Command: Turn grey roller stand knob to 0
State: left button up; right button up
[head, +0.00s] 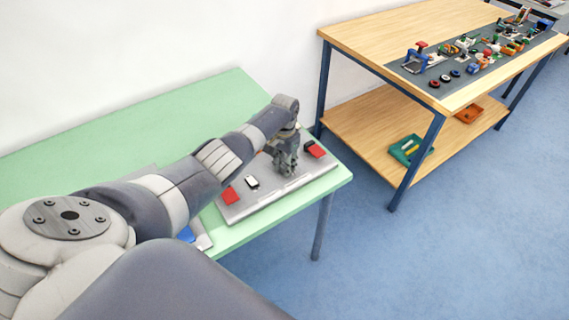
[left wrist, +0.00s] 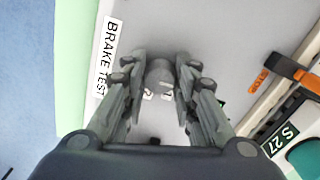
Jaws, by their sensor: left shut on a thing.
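The grey knob (left wrist: 160,74) stands on a light grey panel, between the fingers of my left gripper (left wrist: 162,64) in the left wrist view. The gripper is shut on it, one finger on each side. In the head view my left gripper (head: 286,165) points down onto the grey panel (head: 262,205) and hides the knob. My right gripper is not in view.
The panel lies on a green table (head: 110,125) and carries red parts (head: 230,196) and a white-and-black part (head: 252,183). A "BRAKE TEST" label (left wrist: 107,58), an "S 27" label (left wrist: 280,140) and an orange-and-black part (left wrist: 288,70) lie near the gripper. A wooden table (head: 375,40) stands right.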

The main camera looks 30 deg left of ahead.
pick_arm(q)
jog(key=o, duration=1)
jog(key=shift+o, duration=0.2)
notch_tip(320, 180, up, 12)
dwell(0.4)
